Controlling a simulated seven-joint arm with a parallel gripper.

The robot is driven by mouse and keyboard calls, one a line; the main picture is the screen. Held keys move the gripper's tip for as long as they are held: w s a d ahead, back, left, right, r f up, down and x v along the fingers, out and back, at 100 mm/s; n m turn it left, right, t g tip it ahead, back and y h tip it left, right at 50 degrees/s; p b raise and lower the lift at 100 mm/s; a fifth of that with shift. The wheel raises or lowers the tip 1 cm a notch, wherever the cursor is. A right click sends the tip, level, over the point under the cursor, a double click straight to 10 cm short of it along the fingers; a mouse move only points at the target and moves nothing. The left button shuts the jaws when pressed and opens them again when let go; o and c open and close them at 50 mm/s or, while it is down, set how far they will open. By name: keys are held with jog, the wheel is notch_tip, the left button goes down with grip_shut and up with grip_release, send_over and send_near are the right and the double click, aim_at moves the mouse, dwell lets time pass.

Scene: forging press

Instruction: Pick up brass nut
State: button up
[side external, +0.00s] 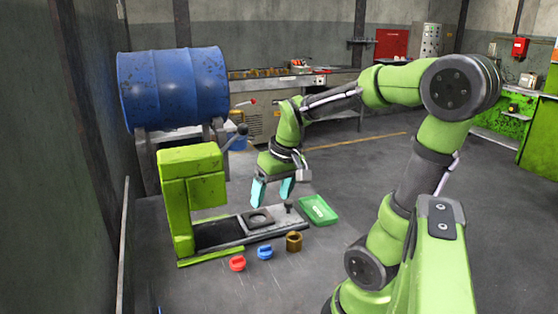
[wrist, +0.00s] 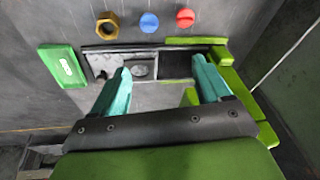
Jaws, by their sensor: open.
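The brass nut (side external: 294,242) stands on the grey floor surface in front of the press bed in the side view. It also shows at the top left of the wrist view (wrist: 107,26) as a hexagonal ring with a dark hole. My gripper (side external: 272,194) hangs above the press bed with its two teal fingers spread apart. In the wrist view the fingers (wrist: 162,82) are open, with nothing between them but the bed below. The nut is apart from my gripper, beyond the fingertips in the wrist view.
A red knob-like piece (side external: 237,263) and a blue one (side external: 265,252) sit in a row beside the nut. A green tray (side external: 318,210) lies right of the bed. The green press (side external: 192,195) stands left, with a small dark post (side external: 289,207) on the bed (side external: 232,233).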

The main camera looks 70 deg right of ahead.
jog(key=s+d+f+n+g, duration=0.2)
jog(key=s+d+n+g, duration=0.1)
jog(key=d, duration=0.5)
jog(key=n, duration=0.2)
send_over(294, 237)
jog(key=s+a, duration=0.1)
jog(key=a, duration=0.1)
notch_tip(294, 237, down, 11)
jog(key=shift+d+f, duration=0.1)
jog(key=f, duration=0.5)
jog(key=shift+w+d+f, duration=0.15)
jog(key=shift+w+f, duration=0.1)
jog(key=c, duration=1.4)
